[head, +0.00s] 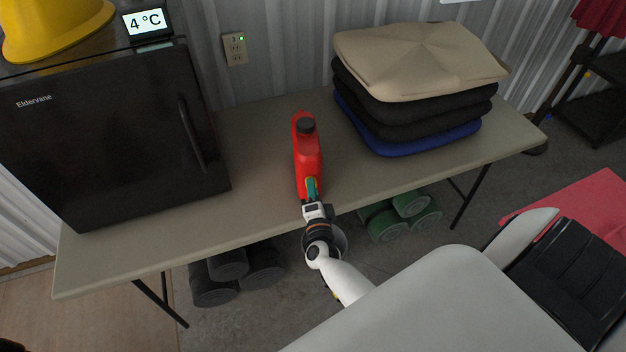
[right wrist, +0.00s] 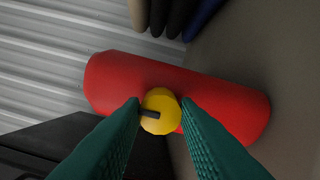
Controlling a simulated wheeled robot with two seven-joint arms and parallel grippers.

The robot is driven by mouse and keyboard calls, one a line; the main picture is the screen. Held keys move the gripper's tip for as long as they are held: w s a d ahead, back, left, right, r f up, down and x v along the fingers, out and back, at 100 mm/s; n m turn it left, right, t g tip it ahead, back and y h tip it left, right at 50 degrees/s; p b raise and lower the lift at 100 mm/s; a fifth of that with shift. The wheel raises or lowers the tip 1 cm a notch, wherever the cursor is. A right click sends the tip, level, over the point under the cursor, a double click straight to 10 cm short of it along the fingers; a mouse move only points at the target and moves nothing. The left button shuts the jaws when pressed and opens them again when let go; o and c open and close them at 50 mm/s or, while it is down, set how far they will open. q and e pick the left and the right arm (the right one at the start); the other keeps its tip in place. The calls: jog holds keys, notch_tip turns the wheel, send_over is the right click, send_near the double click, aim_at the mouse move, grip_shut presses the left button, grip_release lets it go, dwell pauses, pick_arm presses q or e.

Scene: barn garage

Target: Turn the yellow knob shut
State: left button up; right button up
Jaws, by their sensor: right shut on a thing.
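The yellow knob (right wrist: 160,110) is round with a dark bar across part of its face. It sits on the side of a red jug (right wrist: 120,80) in the right wrist view. In the head view the red jug (head: 307,150) with a black cap stands upright near the table's front edge. My right gripper (right wrist: 161,112) has its green fingers on both sides of the yellow knob, shut on it. In the head view my right gripper (head: 312,190) reaches the jug's front and hides most of the knob. My left gripper is not in view.
The table (head: 262,130) also holds a black mini fridge (head: 100,130) at the left and folded cloths (head: 420,65) at the right. Dark rolls (head: 228,265) and green rolls (head: 385,222) lie beneath. The tabletop around the jug is clear.

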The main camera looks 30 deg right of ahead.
dwell(0.4)
jog(key=o, duration=1)
jog(key=b+v, duration=0.1)
jog(key=v, duration=1.1)
